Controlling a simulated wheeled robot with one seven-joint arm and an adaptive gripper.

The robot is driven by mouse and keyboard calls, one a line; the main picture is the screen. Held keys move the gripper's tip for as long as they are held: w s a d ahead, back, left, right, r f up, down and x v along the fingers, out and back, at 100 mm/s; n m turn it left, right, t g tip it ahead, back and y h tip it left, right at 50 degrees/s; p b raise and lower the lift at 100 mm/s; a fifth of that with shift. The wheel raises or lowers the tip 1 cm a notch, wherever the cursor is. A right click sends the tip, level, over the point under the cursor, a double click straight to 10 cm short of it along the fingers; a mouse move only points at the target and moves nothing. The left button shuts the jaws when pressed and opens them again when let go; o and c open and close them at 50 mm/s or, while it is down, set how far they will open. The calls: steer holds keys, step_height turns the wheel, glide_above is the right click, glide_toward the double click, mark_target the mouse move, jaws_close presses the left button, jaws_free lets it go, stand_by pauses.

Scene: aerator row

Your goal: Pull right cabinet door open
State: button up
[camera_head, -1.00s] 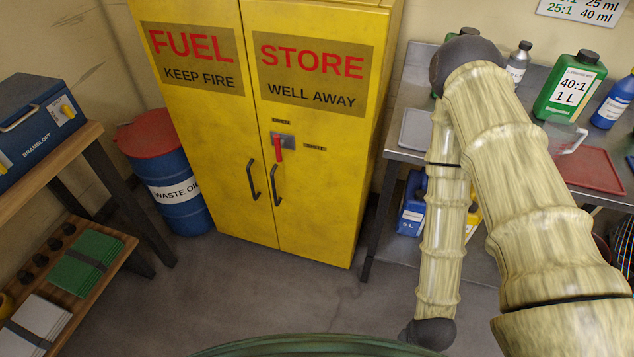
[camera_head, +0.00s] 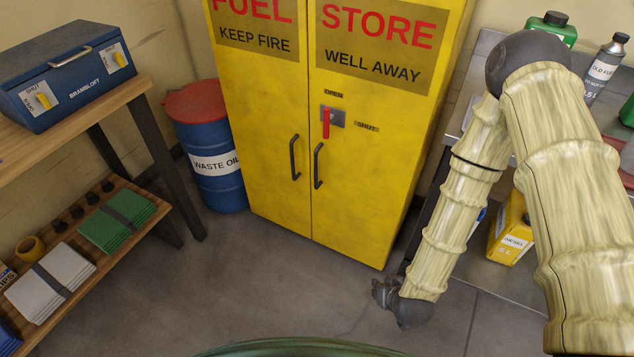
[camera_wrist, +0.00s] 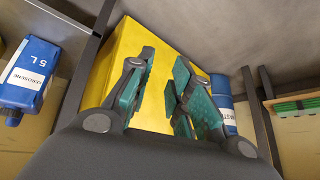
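The yellow fuel store cabinet (camera_head: 270,180) stands against the back wall with both doors closed. Its right door (camera_head: 365,165) has a dark vertical handle (camera_head: 318,165), and the left door (camera_head: 262,120) has a matching one (camera_head: 295,158). A red lever (camera_head: 326,122) on the right door hangs down, between small labels reading OPEN above and SHUT to the right. My gripper (camera_head: 384,292) is low, right of and in front of the cabinet, touching nothing. In the wrist view my gripper (camera_wrist: 160,98) has its teal-padded fingers apart and empty, with the yellow cabinet (camera_wrist: 158,60) beyond them.
A blue waste oil drum (camera_head: 215,165) stands left of the cabinet. A wooden bench (camera_head: 120,95) carries a blue box (camera_head: 70,75) at left. A metal table with a yellow can (camera_head: 510,232) beneath is at right. The floor (camera_head: 270,285) before the cabinet is clear.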

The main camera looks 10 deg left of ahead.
steer(key=w+a+f+t+y+b, duration=0.1)
steer(key=w+a+t+b, duration=0.2)
steer(key=w+a+b, duration=0.35)
steer(key=n+t+y+b, duration=0.1)
steer(key=t+y+b, duration=0.1)
steer(key=t+b, duration=0.75)
glide_toward(316, 172)
steer(key=r+g+b, duration=0.1)
steer(key=b, duration=0.1)
steer(key=b+x, duration=0.1)
steer(key=x, duration=0.4)
steer(key=b+x, duration=0.1)
steer(key=x, duration=0.4)
steer(key=shift+w+f, duration=0.15)
steer(key=shift+w, duration=0.2)
jaws_close()
